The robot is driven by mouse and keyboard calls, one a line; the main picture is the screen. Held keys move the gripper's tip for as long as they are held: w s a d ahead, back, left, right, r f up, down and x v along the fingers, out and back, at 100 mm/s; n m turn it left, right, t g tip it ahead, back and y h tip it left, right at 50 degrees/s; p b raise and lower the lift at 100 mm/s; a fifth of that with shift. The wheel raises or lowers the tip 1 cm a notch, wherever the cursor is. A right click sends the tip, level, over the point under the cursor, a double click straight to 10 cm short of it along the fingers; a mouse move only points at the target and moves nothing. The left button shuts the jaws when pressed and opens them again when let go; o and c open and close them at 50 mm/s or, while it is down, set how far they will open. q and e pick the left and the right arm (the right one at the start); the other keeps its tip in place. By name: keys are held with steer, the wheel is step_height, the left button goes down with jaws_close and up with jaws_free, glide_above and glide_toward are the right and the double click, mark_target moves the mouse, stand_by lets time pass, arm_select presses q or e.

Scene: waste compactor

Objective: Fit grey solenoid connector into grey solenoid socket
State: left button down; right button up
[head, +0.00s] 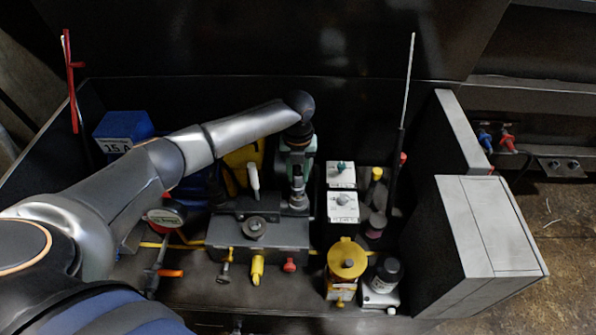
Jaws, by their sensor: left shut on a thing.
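My left arm reaches in from the left and its wrist bends down over the grey block (268,236) in the middle. My left gripper (298,186) points down near the back right of that block. It is shut on a small grey piece, which I take to be the grey solenoid connector (298,200). The fingers and the piece are small and dark here, so I cannot tell whether the piece touches anything below. I cannot make out the grey solenoid socket for sure. My right gripper is not in view.
A white-tipped lever (253,178) stands left of the gripper. Two white-topped boxes (343,208) stand to its right. A yellow-capped part (347,260) and a black cylinder (386,272) are at the front right. A blue box (122,128) is at the back left. Dark panels enclose the area.

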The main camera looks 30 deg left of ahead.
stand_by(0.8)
arm_select(q)
steer(key=shift+f+b, duration=0.85)
steer(key=shift+f, duration=0.95)
stand_by(0.6)
steer(key=c, duration=0.5)
jaws_free()
steer(key=shift+c, duration=0.4)
